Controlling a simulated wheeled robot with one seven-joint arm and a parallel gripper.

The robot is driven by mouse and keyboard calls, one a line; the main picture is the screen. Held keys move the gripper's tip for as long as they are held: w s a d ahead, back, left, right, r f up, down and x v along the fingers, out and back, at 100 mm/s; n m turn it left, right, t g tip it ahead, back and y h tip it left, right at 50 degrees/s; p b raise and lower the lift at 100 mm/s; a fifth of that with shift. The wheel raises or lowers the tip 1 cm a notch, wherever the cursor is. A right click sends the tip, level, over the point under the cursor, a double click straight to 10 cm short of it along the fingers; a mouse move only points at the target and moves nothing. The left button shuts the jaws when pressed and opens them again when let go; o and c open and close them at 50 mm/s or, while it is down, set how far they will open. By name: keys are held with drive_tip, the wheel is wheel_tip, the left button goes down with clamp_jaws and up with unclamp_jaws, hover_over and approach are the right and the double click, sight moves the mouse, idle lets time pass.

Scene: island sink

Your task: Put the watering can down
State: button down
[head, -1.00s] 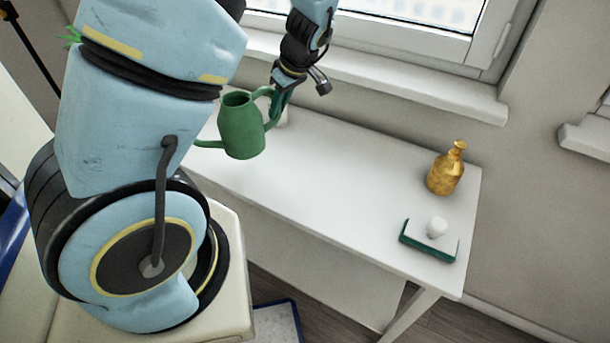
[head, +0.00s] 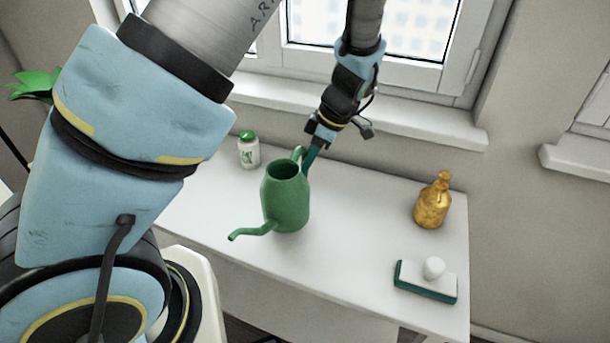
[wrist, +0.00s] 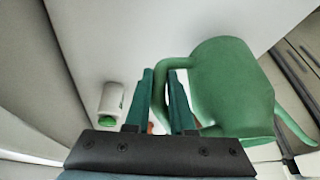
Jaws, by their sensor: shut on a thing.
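The green watering can (head: 286,200) is upright over the white table (head: 350,220), its spout pointing to the lower left in the head view. My gripper (head: 309,158) is behind it, shut on its handle. In the wrist view the can (wrist: 232,85) fills the right side, and its handle (wrist: 163,95) runs between the two teal fingers of my gripper (wrist: 163,85). I cannot tell whether the can's base touches the table or hangs just above it.
A white bottle with a green cap (head: 248,150) stands behind the can to the left. The tabletop between the can and these is clear. A window sill (head: 400,115) runs behind.

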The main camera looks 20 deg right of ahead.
sight(306, 175)
drive_tip(key=shift+f+p, duration=0.35)
drive_tip(key=shift+f, duration=1.5)
drive_tip(key=shift+f, duration=0.15)
drive_tip(key=c, duration=0.8)
unclamp_jaws()
drive_tip(key=shift+o, duration=0.2)
drive_tip(key=b+v, duration=0.2)
drive_tip(key=v, duration=1)
drive_tip(key=shift+b, duration=0.4)
